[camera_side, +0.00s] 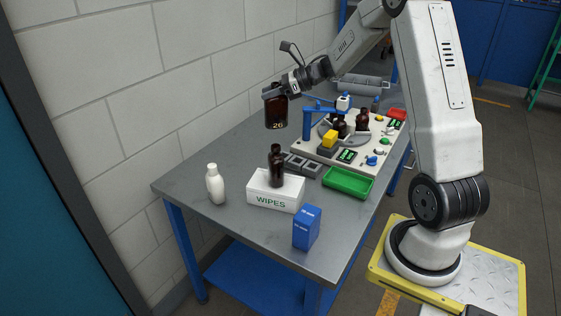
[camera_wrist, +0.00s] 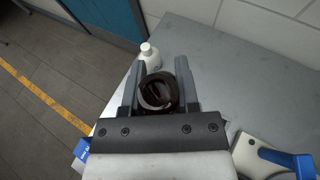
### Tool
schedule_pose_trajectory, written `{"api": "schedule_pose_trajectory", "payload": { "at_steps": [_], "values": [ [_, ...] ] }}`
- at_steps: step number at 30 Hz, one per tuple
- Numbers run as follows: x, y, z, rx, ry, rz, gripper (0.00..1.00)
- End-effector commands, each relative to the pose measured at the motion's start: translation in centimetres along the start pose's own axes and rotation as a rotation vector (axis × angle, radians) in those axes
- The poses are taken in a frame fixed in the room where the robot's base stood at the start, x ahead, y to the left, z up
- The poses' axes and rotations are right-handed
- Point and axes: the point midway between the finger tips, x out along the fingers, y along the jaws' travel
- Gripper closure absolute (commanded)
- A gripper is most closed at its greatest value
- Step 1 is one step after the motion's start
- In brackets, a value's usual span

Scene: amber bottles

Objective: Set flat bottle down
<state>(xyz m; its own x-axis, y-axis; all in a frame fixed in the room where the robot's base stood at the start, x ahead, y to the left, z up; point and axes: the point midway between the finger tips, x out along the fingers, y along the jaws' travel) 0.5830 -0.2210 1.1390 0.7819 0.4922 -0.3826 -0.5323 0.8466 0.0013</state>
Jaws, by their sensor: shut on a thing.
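A second, slimmer amber bottle (camera_side: 276,168) stands upright at the white WIPES box (camera_side: 262,192). I cannot tell whether it is on the box or behind it.
A white bottle (camera_side: 215,184) stands at the table's left, and a blue box (camera_side: 306,228) near the front edge. A green tray (camera_side: 348,182) lies right of grey blocks (camera_side: 301,164). A cream board (camera_side: 335,146) holds a blue post and more bottles. The table's back left is clear.

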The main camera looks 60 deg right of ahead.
Motion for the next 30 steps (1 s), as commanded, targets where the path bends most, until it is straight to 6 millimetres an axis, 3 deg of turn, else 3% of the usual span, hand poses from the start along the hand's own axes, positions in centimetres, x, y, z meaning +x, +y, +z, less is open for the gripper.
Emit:
{"api": "schedule_pose_trajectory", "payload": {
  "at_steps": [6, 12, 18, 30],
  "values": [
    [2.0, 0.0, -4.9, 0.004, 0.000, 0.001, 1.00],
    [3.2, 0.0, -7.6, 0.000, -0.001, 0.000, 1.00],
    [3.7, 0.0, -8.8, -0.001, -0.001, -0.001, 1.00],
    [4.3, -0.6, -9.2, -0.002, -0.001, 0.000, 1.00]
  ]
}}
